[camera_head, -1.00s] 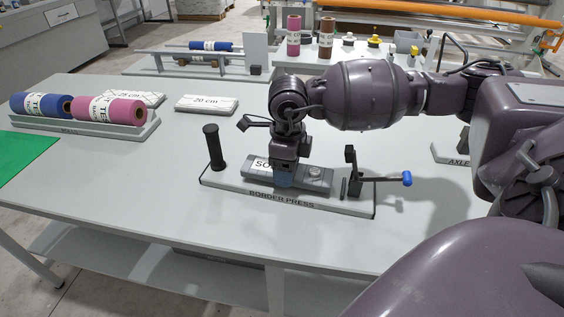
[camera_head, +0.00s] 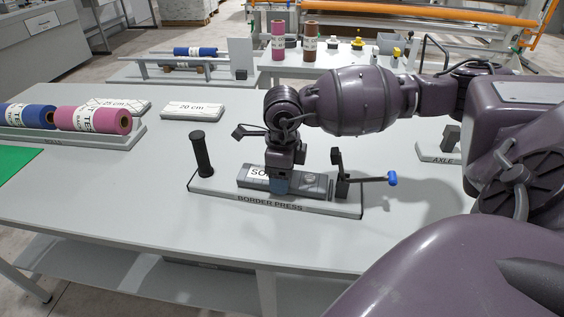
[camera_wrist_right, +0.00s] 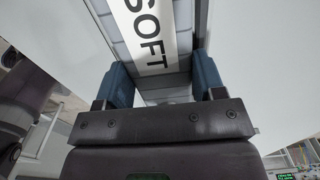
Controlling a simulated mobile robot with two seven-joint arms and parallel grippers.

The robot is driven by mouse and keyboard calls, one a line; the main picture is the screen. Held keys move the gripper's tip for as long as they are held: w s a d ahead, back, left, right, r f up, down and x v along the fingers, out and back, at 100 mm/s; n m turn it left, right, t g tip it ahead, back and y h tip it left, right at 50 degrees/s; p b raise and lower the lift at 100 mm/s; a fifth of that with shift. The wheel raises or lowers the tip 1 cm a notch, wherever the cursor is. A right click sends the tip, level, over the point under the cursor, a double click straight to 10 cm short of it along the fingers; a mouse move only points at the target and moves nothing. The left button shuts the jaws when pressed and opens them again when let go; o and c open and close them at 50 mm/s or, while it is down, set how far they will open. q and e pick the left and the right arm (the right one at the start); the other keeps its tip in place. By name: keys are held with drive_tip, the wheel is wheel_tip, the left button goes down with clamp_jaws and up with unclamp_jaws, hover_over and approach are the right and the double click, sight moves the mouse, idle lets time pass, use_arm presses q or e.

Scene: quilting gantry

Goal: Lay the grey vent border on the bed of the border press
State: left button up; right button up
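The grey vent border (camera_head: 311,184), with a white label reading SOFT, is over the bed of the border press (camera_head: 322,207). It lies lengthwise between the dark upright post (camera_head: 202,155) at the left and the blue-tipped lever (camera_head: 391,178) at the right. I cannot tell whether it rests fully on the bed. My right gripper (camera_head: 281,184) points down across the border's middle. In the wrist view its blue fingers (camera_wrist_right: 163,82) are on both long sides of the border (camera_wrist_right: 117,33) and look closed against it. The left gripper is out of view.
A tray with blue and pink rolls (camera_head: 92,119) stands at the left. A stand marked AXLE (camera_head: 437,153) is at the right, near my arm. The table front is clear.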

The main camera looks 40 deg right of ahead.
drive_tip(key=o, duration=0.5)
drive_tip(key=shift+s+f, duration=0.15)
drive_tip(key=shift+f, duration=0.05)
drive_tip(key=shift+o, duration=0.2)
drive_tip(key=shift+d, duration=0.1)
wheel_tip(320, 180, up, 11)
drive_tip(key=p, duration=0.1)
drive_tip(key=shift+p, duration=0.3)
drive_tip(key=shift+r, duration=0.1)
